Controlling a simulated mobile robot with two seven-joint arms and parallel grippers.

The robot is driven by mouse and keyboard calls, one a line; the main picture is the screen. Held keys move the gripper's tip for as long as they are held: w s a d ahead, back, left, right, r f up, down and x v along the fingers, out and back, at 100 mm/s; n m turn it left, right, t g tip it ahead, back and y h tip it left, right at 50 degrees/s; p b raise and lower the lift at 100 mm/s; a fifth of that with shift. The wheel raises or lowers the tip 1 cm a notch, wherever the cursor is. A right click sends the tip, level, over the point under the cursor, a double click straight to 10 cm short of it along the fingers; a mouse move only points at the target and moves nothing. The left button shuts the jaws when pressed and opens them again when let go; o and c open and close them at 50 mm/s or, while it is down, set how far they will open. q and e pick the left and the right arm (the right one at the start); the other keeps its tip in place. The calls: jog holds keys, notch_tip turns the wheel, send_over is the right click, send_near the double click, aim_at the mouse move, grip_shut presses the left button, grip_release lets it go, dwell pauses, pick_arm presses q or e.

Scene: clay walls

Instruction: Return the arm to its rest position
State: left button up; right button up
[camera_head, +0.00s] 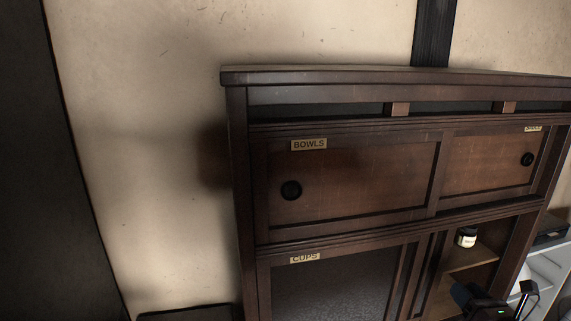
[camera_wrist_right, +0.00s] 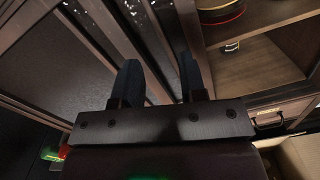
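My right gripper (camera_head: 497,291) is at the bottom right of the head view, in front of the lower right part of the dark wooden cabinet (camera_head: 350,240). In the right wrist view its two dark fingers (camera_wrist_right: 160,75) stand apart with nothing visible between them. They point toward the cabinet's slatted front and the open shelf (camera_wrist_right: 255,72) to the right. Only the end of the right arm shows in the head view. My left arm and left gripper are not in view.
The cabinet has panels labelled BOWLS (camera_head: 309,144) and CUPS (camera_head: 304,258). A pale shelf unit (camera_head: 548,268) stands at the right edge. A plain clay wall (camera_head: 150,150) is at the left.

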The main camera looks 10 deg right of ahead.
jog(key=s+a+f+m+g, duration=0.3)
jog(key=s+a+f+m, duration=0.6)
jog(key=m, duration=0.7)
jog(key=s+a+f+m+g+h, duration=0.1)
jog(key=s+a+f+m+g, duration=0.2)
jog(key=s+a+f+m, duration=0.6)
jog(key=a+f+m, duration=0.1)
jog(key=m, duration=0.6)
jog(key=shift+a+m+g, duration=0.2)
jog(key=shift+m+g, duration=0.1)
jog(key=shift+m, duration=0.1)
jog(key=shift+w+f, duration=0.1)
